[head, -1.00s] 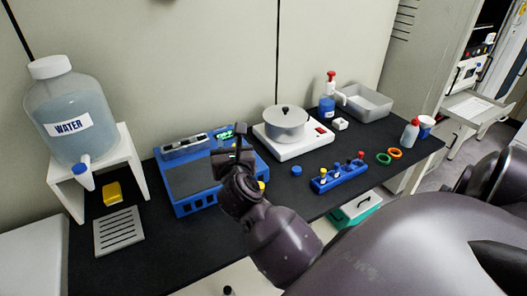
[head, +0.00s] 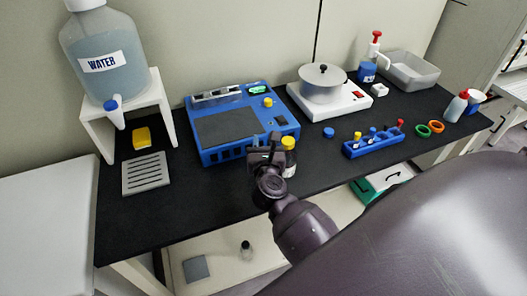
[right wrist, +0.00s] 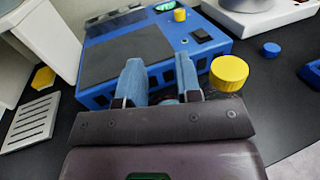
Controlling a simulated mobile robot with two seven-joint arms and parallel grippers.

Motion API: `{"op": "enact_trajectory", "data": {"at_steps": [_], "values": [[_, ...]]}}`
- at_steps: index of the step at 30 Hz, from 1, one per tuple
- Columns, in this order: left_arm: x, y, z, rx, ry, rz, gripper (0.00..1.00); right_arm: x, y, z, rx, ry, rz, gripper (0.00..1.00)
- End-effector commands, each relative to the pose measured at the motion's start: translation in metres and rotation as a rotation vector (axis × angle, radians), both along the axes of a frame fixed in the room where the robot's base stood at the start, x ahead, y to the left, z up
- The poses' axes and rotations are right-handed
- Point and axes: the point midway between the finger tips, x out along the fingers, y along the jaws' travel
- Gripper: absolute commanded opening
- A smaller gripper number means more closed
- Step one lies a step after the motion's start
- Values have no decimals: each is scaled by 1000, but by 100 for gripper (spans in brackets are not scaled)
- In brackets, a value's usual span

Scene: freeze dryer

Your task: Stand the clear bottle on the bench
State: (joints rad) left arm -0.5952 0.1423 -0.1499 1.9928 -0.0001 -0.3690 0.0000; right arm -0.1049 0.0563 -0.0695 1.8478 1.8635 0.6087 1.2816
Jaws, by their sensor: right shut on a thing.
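My right gripper (head: 264,150) is low over the front part of the bench, in front of the blue device. A yellow-capped bottle (head: 289,170) stands on the bench just right of the gripper. In the right wrist view its yellow cap (right wrist: 229,72) is beside the right finger, not between the fingers. A small clear-looking bottle with a dark cap (head: 246,252) stands on the lower shelf. The black bench (head: 215,195) is below my gripper. My left gripper is not in view.
The blue device (head: 245,125) is behind the gripper. A hot plate with a pot (head: 323,84), a blue rack (head: 373,143) and coloured rings (head: 430,128) are to the right. A water tank (head: 104,58) and a slotted tray (head: 145,173) are left. The bench's front left is clear.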

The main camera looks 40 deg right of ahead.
Motion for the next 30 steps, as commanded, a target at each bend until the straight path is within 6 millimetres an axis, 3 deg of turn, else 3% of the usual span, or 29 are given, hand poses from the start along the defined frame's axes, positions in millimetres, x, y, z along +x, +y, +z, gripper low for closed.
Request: {"op": "enact_trajectory", "data": {"at_steps": [3,6,19,20,21,25,30], "values": [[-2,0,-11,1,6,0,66,0,0,-21,-2,4,1,0],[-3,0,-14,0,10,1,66,0,0,-27,0,1,1,0],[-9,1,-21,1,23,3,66,0,0,-31,-1,-1,0,0],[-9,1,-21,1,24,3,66,0,0,-32,-1,1,0,33],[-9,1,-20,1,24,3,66,0,0,-31,-1,1,0,39],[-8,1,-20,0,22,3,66,0,0,-30,0,0,0,57],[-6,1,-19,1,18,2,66,0,0,-30,0,0,0,57]]}}
